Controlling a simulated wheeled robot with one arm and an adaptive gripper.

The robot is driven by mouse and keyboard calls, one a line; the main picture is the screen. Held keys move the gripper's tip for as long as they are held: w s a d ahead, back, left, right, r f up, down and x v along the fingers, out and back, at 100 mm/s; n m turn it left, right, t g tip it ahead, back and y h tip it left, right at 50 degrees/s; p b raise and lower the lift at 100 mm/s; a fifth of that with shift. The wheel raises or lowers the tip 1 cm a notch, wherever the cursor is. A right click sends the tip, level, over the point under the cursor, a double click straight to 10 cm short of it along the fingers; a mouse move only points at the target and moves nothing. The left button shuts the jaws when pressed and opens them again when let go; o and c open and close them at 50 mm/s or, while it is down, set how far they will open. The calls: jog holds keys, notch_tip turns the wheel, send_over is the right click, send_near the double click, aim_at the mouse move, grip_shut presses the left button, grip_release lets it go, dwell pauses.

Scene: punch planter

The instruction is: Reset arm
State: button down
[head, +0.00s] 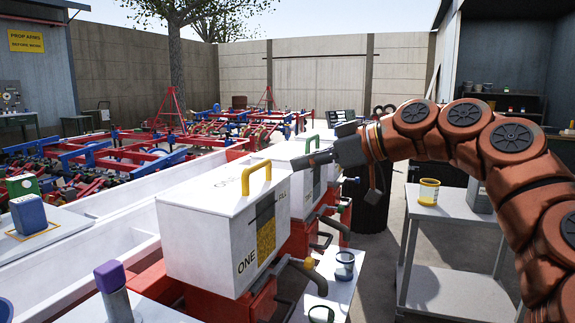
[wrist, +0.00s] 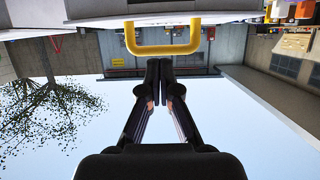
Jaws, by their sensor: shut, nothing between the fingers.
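My orange arm reaches in from the right in the head view. My gripper (head: 303,162) is just right of the yellow handle (head: 257,179) on the lid of a white box (head: 212,231) marked ONE. In the wrist view my gripper (wrist: 160,62) shows with its two dark fingers together and nothing between them. The yellow handle (wrist: 166,49) shows just beyond the fingertips there. I cannot tell whether the fingers touch it.
A grey cart (head: 447,213) at the right holds a yellow cup (head: 428,192). A small white shelf (head: 340,283) with cups stands below the box. Red and blue farm machinery (head: 130,152) fills the back left.

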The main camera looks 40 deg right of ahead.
jog(key=shift+s+d+f, duration=0.3)
jog(key=shift+s+f, duration=0.05)
jog(key=shift+s, duration=0.15)
jog(key=shift+r, duration=0.15)
